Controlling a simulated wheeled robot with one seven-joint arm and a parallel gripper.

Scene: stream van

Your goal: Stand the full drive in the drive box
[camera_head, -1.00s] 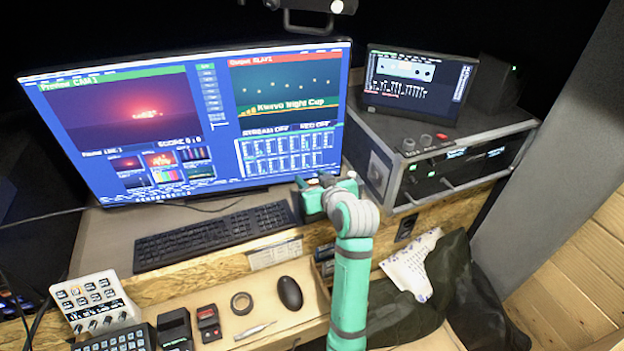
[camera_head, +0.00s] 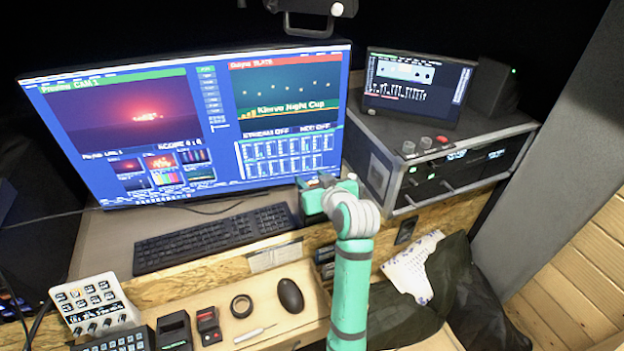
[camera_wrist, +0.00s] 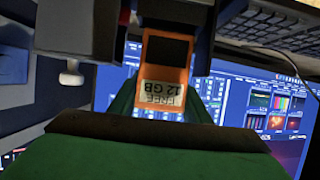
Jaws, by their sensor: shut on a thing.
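My gripper (camera_head: 312,198) is in front of the lower right of the big monitor, just right of the keyboard. In the wrist view its green fingers (camera_wrist: 160,104) are shut on an orange drive (camera_wrist: 172,72). The drive has a dark panel and a white label that reads "FREE 12 GB" upside down. The drive is hidden behind the gripper in the head view. A dark blue block lies beyond the drive in the wrist view; I cannot tell whether it is the drive box. I cannot clearly pick out the drive box in the head view.
The keyboard (camera_head: 212,240) lies left of my gripper, below the big monitor (camera_head: 225,180). A rack case (camera_head: 385,150) with a small screen stands close on the right. Below, a wooden tray (camera_head: 275,318) holds a mouse (camera_head: 290,296), tape roll (camera_head: 241,306) and small devices.

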